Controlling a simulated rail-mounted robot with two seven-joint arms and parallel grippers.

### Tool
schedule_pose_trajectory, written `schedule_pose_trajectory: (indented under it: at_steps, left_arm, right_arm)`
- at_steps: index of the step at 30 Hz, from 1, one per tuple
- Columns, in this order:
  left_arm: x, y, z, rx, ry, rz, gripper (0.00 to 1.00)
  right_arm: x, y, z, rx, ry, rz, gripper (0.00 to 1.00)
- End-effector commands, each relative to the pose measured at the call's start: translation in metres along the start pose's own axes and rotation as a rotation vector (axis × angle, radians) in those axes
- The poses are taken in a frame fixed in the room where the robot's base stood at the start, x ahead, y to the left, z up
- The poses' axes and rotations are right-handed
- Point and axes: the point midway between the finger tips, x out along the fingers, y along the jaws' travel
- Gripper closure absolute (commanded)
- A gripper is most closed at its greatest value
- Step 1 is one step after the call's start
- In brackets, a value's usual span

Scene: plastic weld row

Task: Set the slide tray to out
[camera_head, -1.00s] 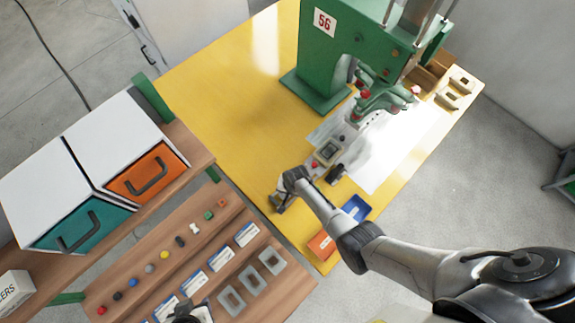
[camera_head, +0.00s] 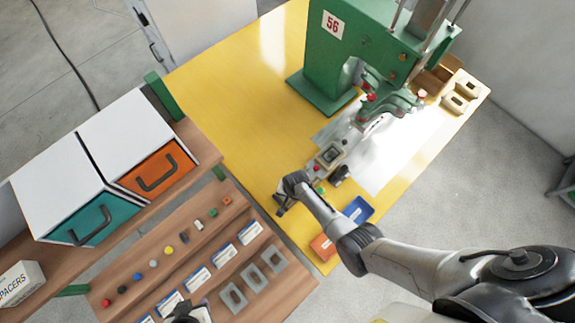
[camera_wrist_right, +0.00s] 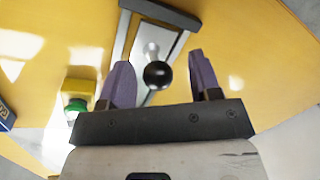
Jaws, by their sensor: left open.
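The right gripper (camera_wrist_right: 163,78) is open in the wrist view, its two purple fingers apart. A black ball knob (camera_wrist_right: 158,75) on a metal stem shows between them, with no finger seen touching it. Behind the knob is a pale metal slide with dark rails (camera_wrist_right: 125,40). In the head view the right gripper (camera_head: 283,206) is low over the yellow table, in front of the green press (camera_head: 335,60). A grey fixture (camera_head: 329,156) lies between them; how far the slide tray stands out is unclear. My left gripper (camera_head: 186,313) is open at the bottom edge, partly cut off.
A green button on a yellow box (camera_wrist_right: 78,98) is close beside the right gripper. Blue (camera_head: 358,209) and orange (camera_head: 322,247) bins sit at the table edge. A wooden shelf (camera_head: 140,262) holds small parts at left. The yellow table is clear left of the press.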

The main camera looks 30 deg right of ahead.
Motion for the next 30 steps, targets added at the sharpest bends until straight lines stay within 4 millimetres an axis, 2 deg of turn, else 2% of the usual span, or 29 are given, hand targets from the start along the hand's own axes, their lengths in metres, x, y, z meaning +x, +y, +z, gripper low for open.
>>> schedule_pose_trajectory:
  at_steps: [7,11,19,30]
  left_arm:
    - [-0.002,0.003,-0.001,-0.011,0.002,0.008,0.57]
    - [-0.008,0.003,-0.004,-0.012,0.002,0.009,0.57]
    - [-0.025,0.002,-0.009,-0.009,0.002,0.007,0.57]
    - [-0.033,-0.002,-0.011,0.002,0.001,-0.001,0.57]
  right_arm:
    - [-0.003,0.000,-0.001,0.000,0.001,0.001,0.43]
    - [-0.015,0.000,-0.001,0.000,0.002,0.000,0.43]
    - [-0.063,0.001,0.000,0.001,0.003,-0.001,0.43]
    - [-0.118,0.000,-0.001,0.001,0.002,0.000,0.43]
